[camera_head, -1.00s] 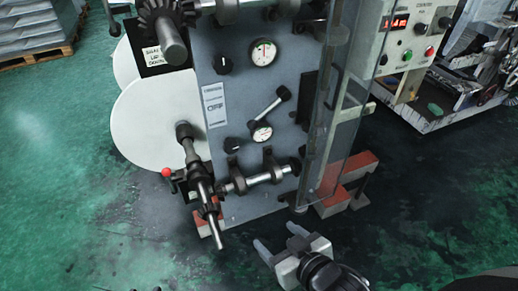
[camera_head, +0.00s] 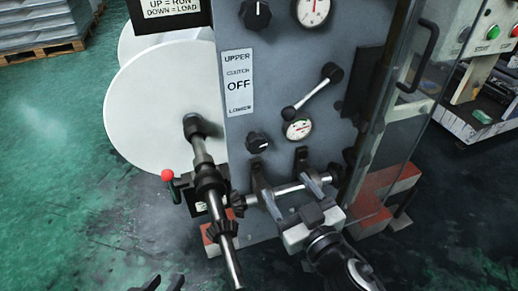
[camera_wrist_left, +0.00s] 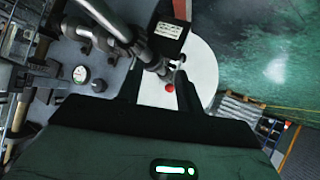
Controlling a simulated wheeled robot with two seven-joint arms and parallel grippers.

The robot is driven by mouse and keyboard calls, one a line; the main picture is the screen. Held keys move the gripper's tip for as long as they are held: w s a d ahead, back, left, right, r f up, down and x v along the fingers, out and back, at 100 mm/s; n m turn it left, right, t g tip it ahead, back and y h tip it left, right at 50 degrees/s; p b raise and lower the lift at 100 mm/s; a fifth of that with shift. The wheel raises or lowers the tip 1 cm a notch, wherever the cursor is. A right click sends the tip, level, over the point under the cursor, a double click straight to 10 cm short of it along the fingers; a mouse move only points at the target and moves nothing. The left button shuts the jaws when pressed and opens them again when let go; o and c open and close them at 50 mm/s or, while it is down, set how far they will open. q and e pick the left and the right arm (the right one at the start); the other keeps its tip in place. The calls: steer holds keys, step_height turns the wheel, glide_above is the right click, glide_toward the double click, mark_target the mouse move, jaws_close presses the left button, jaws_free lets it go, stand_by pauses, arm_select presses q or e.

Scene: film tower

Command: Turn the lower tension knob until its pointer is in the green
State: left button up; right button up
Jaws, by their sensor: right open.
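The lower tension knob (camera_head: 258,143) is a black knob on the grey machine panel, left of and below the lower round gauge (camera_head: 299,130). The gauge has a white face with red and green marks; its pointer is too small to read. My right gripper (camera_head: 292,193) is open and empty, its pale fingers pointing up in front of the lower roller, below the knob. My left gripper (camera_head: 165,282) shows only dark fingertips at the bottom edge, apart and empty. In the left wrist view its fingers (camera_wrist_left: 160,92) are spread, with the knob (camera_wrist_left: 98,85) off to the left.
A shaft (camera_head: 211,190) with dark collars juts out left of the knob, beside a red-tipped lever (camera_head: 168,176). A clear door (camera_head: 390,120) stands at right.

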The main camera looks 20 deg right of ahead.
mark_target(259, 146)
steer(key=w, duration=0.4)
steer(key=w+a, duration=0.1)
steer(key=w, duration=0.8)
steer(key=shift+w+a, duration=0.25)
steer(key=shift+w, duration=0.15)
steer(key=c, duration=1)
